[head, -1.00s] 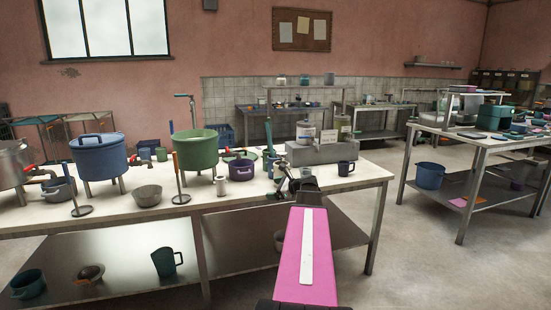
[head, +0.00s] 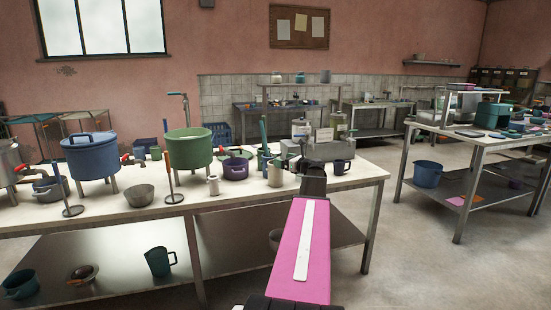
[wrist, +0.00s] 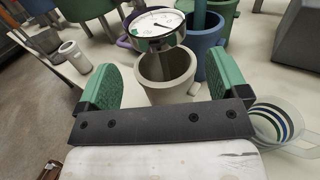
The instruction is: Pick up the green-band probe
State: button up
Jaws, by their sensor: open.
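In the wrist view a probe with a round white dial in a silver rim (wrist: 158,26) stands in a beige cup (wrist: 163,82), its stem going down inside. My gripper (wrist: 165,92) is open and empty. Its two green-padded fingers lie left and right of the cup in the picture, with the dial beyond them. In the head view the beige cup (head: 275,176) stands on the near table, left of my dark wrist; the dial is too small to tell there.
A blue cup (wrist: 206,36) with a green stick stands close behind the beige cup. A clear jug with coloured bands (wrist: 278,122) is close at the right finger. A small pale cup (head: 213,186), a purple pot (head: 236,168) and a grey machine (head: 320,148) stand nearby.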

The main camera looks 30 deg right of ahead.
jog(key=x, duration=0.5)
jog(key=shift+w+f, duration=0.1)
jog(key=shift+w, duration=0.05)
jog(key=c, duration=1)
